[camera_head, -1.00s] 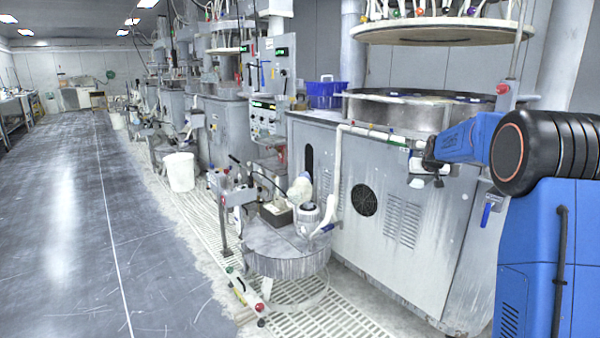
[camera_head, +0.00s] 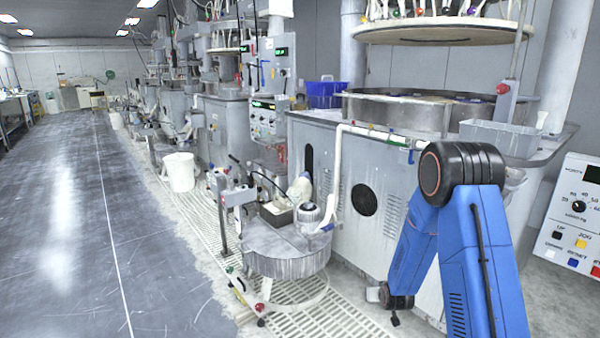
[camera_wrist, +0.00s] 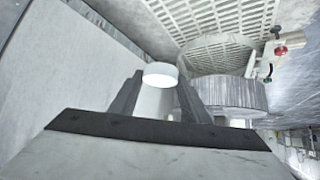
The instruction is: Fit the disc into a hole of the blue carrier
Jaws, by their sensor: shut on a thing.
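In the head view the arm is folded down, and my gripper is low in front of the machine's grey cabinet (camera_head: 330,215). The disc cannot be made out there. The round platen (camera_head: 400,112) tops the machine, well above my gripper. Thin blue patches (camera_head: 465,99) show on it, seen nearly edge-on. They may be the blue carrier; its holes cannot be seen.
A raised upper plate (camera_head: 440,30) hangs over the platen. A grey tray (camera_head: 500,137) stands on the machine's right edge. A control panel (camera_head: 578,215) is at the far right. A round side table (camera_head: 285,250) stands left of the cabinet. The dark floor at left is clear.

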